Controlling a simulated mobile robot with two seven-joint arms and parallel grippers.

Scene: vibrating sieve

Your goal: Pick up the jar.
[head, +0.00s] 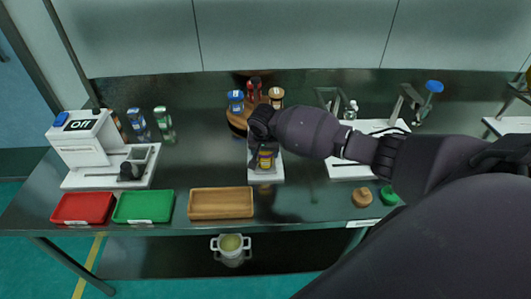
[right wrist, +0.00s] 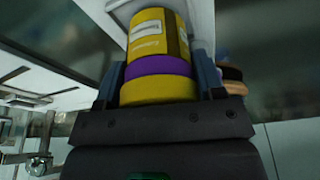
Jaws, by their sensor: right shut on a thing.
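A yellow jar with a purple band and a pale label (right wrist: 155,50) fills the middle of the right wrist view. Its lower part sits between the two fingers of my right gripper (right wrist: 158,85), which is shut on it. In the head view the jar (head: 266,160) shows below my right gripper (head: 257,150), over a small white stand (head: 265,177) at the middle of the table. I cannot tell whether the jar touches the stand. My left gripper is not in view.
A round wooden rack (head: 235,119) with several jars stands just behind. In front lie a wooden tray (head: 221,203), a green tray (head: 143,206) and a red tray (head: 83,207). A white machine reading "Off" (head: 85,140) is at left. A white-based device (head: 345,170) stands at right.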

